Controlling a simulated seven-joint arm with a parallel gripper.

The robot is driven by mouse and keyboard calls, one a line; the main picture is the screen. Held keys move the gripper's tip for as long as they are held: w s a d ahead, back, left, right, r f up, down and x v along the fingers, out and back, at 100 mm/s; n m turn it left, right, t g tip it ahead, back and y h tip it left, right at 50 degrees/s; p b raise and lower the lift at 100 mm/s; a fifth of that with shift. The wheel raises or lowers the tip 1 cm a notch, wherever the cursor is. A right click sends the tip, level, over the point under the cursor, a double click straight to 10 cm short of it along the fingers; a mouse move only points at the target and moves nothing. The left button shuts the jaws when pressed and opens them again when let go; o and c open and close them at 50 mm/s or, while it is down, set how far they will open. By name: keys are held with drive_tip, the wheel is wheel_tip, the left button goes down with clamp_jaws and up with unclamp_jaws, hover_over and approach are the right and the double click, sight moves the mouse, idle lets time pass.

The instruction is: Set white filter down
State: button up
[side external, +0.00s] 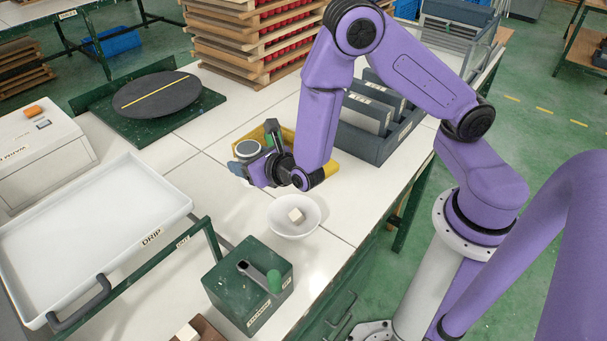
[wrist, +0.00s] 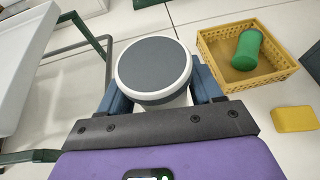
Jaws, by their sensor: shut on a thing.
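The white filter is a short round piece with a white rim and a dark grey top; it shows in the wrist view (wrist: 153,69) and in the side external view (side external: 247,148). My gripper (wrist: 158,88) is shut on it, with a blue-grey finger on each side. In the side external view my gripper (side external: 246,168) is above the white tabletop, left of my wrist. The grey top faces up. The filter's underside is hidden, so I cannot tell whether it touches the table.
A yellow basket (wrist: 205,76) holding a green cylinder (wrist: 247,49) is close by, with a yellow block (wrist: 294,119) near it. A white bowl (side external: 275,226) holds a pale cube. A white drip tray (side external: 75,240), a green box (side external: 230,297) and a dark turntable (side external: 158,93) stand around.

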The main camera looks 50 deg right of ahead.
drive_tip(key=shift+s+d+f, duration=0.2)
drive_tip(key=shift+s+d, duration=0.05)
drive_tip(key=shift+s, duration=0.25)
drive_tip(key=s+d+m+g+h, duration=0.4)
drive_tip(key=s+d+m, duration=0.15)
drive_tip(key=s, duration=0.45)
drive_tip(key=s+d+m+g+h, duration=0.35)
drive_tip(key=s+d, duration=0.25)
drive_tip(key=s, duration=0.4)
drive_tip(key=s+d+m+g+h, duration=0.3)
drive_tip(key=s+d+m+h, duration=0.25)
drive_tip(key=s, duration=0.55)
drive_tip(key=shift+y, duration=0.6)
drive_tip(key=w+d+f, duration=0.1)
drive_tip(key=w+f, duration=0.2)
drive_tip(key=w, duration=0.1)
drive_tip(key=w+d+f, duration=0.2)
drive_tip(key=w+f, duration=0.1)
drive_tip(key=w, duration=0.1)
drive_tip(key=w+d+f, duration=0.2)
drive_tip(key=w+f, duration=0.1)
drive_tip(key=w, duration=0.1)
drive_tip(key=shift+w+d, duration=0.1)
drive_tip(key=shift+w, duration=0.3)
drive_tip(key=shift+w+f, duration=0.2)
drive_tip(key=shift+f, duration=1.45)
drive_tip(key=shift+f, duration=0.15)
drive_tip(key=o, duration=1.1)
drive_tip(key=shift+o, duration=0.2)
